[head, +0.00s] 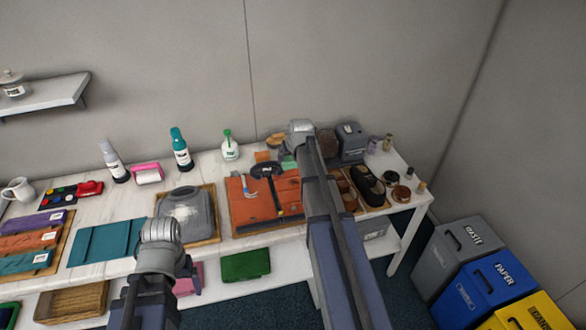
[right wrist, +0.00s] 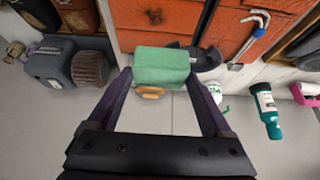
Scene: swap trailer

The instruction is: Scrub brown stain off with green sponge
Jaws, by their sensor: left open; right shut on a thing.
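The green sponge (right wrist: 162,67) is between the two fingers of my right gripper (right wrist: 160,80), which is shut on it. The sponge also shows small in the head view (head: 288,161), beside my right arm at the back of the table. Past it in the right wrist view lies an orange panelled piece (right wrist: 235,35), with a darker brownish patch (right wrist: 155,15) that may be the stain. The orange piece shows in the head view (head: 240,208), partly behind my right arm. My left gripper (head: 160,232) is open at the front left; its fingers are hard to make out.
On the white table, a grey folded garment (head: 180,207) with a pale patch lies left of the orange piece. Bottles (head: 180,148) stand along the back. A grey machine (head: 351,142) and brown shoe items crowd the right. Bins stand beyond.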

